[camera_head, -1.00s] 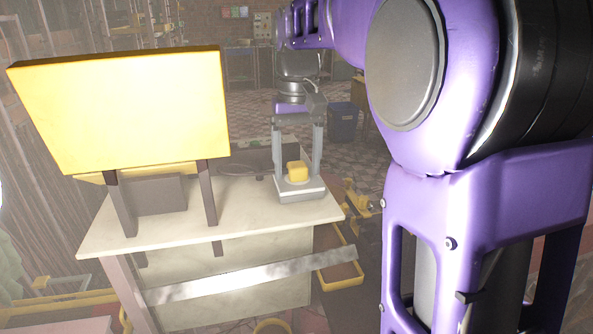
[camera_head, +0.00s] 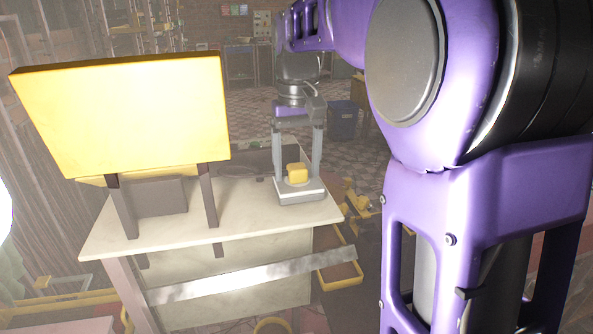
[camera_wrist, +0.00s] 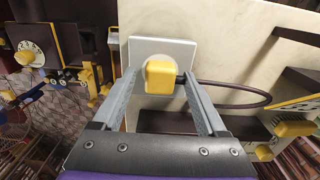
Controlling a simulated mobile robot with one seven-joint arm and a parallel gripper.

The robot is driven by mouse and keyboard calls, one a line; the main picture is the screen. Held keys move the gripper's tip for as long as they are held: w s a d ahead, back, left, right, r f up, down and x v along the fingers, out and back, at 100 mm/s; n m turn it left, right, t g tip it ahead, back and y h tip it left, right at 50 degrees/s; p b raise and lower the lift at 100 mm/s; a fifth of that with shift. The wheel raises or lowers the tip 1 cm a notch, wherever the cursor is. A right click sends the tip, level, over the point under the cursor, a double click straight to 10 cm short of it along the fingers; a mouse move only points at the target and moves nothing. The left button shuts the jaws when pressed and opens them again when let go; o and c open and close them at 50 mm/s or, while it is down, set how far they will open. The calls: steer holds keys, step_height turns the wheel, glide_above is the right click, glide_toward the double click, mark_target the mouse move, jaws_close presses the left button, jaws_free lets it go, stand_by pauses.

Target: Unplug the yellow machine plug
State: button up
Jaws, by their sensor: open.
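The yellow plug (camera_head: 297,172) is a rounded block seated on a pale grey square socket base (camera_head: 302,197) at the right end of the tabletop. In the wrist view the plug (camera_wrist: 160,77) shows a dark cable (camera_wrist: 245,98) leaving its right side and looping right. My gripper (camera_head: 299,168) points down over it. The fingers are open, one on each side of the plug. In the wrist view my gripper (camera_wrist: 158,82) has the plug between its fingertips, close to the right finger; whether either finger touches it is unclear.
A large yellow panel (camera_head: 125,115) on dark legs stands on the left of the cream table (camera_head: 250,215). A dark grey box (camera_head: 160,196) sits under it. A metal bar (camera_head: 255,280) crosses the table's front. Yellow-edged parts (camera_head: 360,205) lie right of the table.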

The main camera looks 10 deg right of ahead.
mark_target(297, 166)
jaws_close()
stand_by(0.4)
steer(key=shift+r+p, duration=3)
steer(key=shift+p, duration=0.1)
